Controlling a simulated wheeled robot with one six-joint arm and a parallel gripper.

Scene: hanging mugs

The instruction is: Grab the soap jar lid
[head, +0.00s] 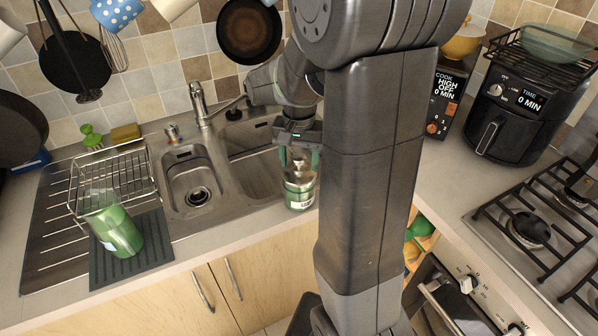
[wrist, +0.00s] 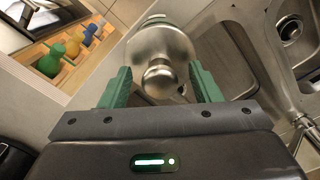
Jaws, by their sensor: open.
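The soap jar (head: 300,196) stands on the counter at the sink's front right corner, partly hidden by my arm in the head view. It is a green-tinted jar with a label. Its metal lid (wrist: 161,60) has a round knob (wrist: 160,80) and fills the top middle of the wrist view. My gripper (wrist: 160,88) is open, with one green finger on each side of the lid. In the wrist view a gap shows between the fingers and the knob. In the head view my gripper (head: 299,160) points down at the jar from above.
The sink (head: 228,160) with its faucet (head: 200,103) lies left of the jar. A green glass jar (head: 115,230) stands on a dark mat beside a wire rack (head: 112,170). An air fryer (head: 515,110) and gas stove (head: 530,228) are at right.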

